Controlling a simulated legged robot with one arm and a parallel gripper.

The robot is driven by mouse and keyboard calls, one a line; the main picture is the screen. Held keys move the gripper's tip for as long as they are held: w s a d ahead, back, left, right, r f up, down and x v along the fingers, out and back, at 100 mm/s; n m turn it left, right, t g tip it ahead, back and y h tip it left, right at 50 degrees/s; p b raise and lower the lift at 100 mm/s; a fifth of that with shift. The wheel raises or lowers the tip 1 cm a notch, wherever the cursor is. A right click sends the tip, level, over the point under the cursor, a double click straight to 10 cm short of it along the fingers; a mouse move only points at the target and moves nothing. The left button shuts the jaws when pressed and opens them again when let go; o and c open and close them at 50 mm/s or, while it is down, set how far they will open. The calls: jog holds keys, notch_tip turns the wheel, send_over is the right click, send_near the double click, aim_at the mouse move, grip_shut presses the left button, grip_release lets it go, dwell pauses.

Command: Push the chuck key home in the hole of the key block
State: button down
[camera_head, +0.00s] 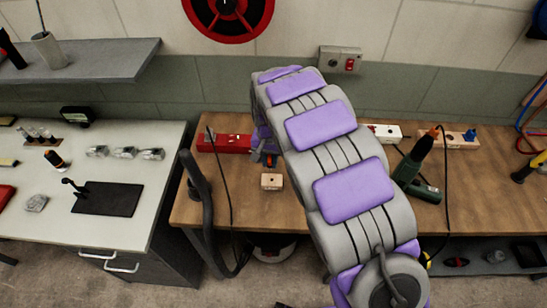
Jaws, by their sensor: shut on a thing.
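A small pale block (271,181), which looks like the key block, sits on the wooden bench left of my arm, with small dark marks on its face. My gripper (266,162) is at the end of my purple and grey arm, just behind and above this block in the picture. It is small here and partly covered by the arm. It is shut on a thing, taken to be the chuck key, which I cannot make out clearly. Whether the key touches or enters the hole cannot be seen.
A red box (222,143) lies left of my gripper. A white block (386,132) and a wooden block (457,140) stand at the back.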

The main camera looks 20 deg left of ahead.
jog(key=shift+a+f, duration=0.1)
jog(key=shift+f, duration=0.8)
jog(key=shift+d+f, duration=0.35)
jog(key=shift+f, duration=0.35)
jog(key=shift+d+f, duration=0.35)
jog(key=shift+f, duration=0.3)
jog(key=shift+a+f, duration=0.2)
jog(key=shift+a, duration=0.2)
jog(key=c, duration=1.5)
grip_release()
jog(key=shift+a, duration=0.1)
jog(key=shift+c, duration=0.2)
jog(key=c, duration=0.3)
jog(key=shift+d+r, duration=0.1)
jog(key=shift+d, duration=0.25)
grip_shut()
